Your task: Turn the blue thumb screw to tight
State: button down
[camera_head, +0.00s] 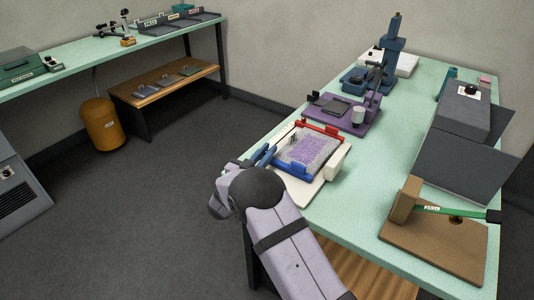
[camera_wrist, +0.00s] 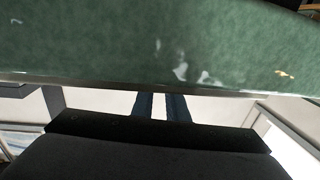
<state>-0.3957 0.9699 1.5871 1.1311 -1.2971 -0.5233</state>
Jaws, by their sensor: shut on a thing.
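The tufting frame fixture (camera_head: 307,150) stands on the near left edge of the green table. It has a red bar (camera_head: 321,129) at the back, a blue bar (camera_head: 292,168) in front, and a speckled purple-grey cloth between them. My gripper (camera_head: 268,152) is at the left side of this fixture, its blue fingers angled towards it. In the wrist view my gripper (camera_wrist: 160,99) shows two blue fingers close together with a narrow pale gap. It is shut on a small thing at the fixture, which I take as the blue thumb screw. The screw itself is hidden, so its turn cannot be seen.
A purple stand (camera_head: 345,112) and a blue press (camera_head: 392,50) stand behind the fixture. A brown board with a green-handled lever (camera_head: 430,245) is at the near right, and a grey box (camera_head: 462,110) behind it. Bare table (camera_head: 375,165) lies to the fixture's right.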

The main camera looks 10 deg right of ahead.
jog(key=c, duration=1.7)
grip_release()
jog(key=shift+c, duration=0.2)
jog(key=shift+b+v, duration=0.85)
jog(key=shift+v, duration=2.85)
jog(key=shift+w+r, duration=0.1)
